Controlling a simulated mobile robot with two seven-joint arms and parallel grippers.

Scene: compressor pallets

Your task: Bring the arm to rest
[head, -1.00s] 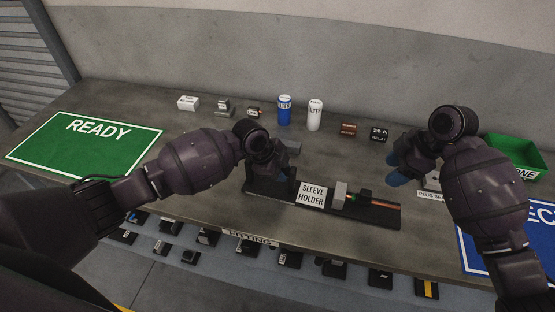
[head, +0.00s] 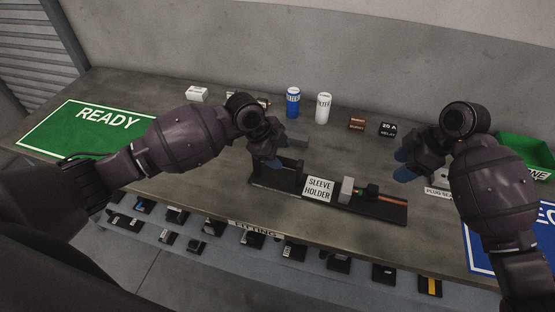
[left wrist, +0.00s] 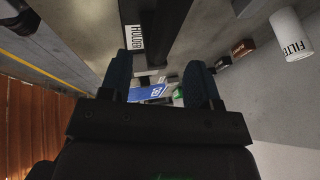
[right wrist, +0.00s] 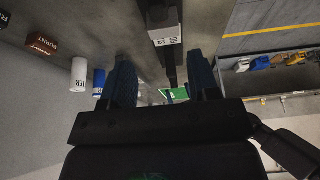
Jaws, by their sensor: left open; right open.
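My left gripper (head: 282,154) is open and empty above the left end of the sleeve holder (head: 319,190) in the head view. Its two blue fingers stand apart in the left wrist view (left wrist: 160,82), with nothing between them close by. My right gripper (head: 402,166) is open and empty at the right, beyond the holder's right end, near the plug seal label (head: 438,191). Its fingers stand apart in the right wrist view (right wrist: 163,80). The holder bears a grey block (head: 347,187) and a copper-coloured rod (head: 390,201).
A blue filter (head: 293,102) and a white filter (head: 324,107) stand at the back, with a burnt relay (head: 356,123) and a 20 A relay (head: 388,129) to their right. A green READY mat (head: 85,128) lies left, a green bin (head: 527,152) right. Small parts fill a lower shelf.

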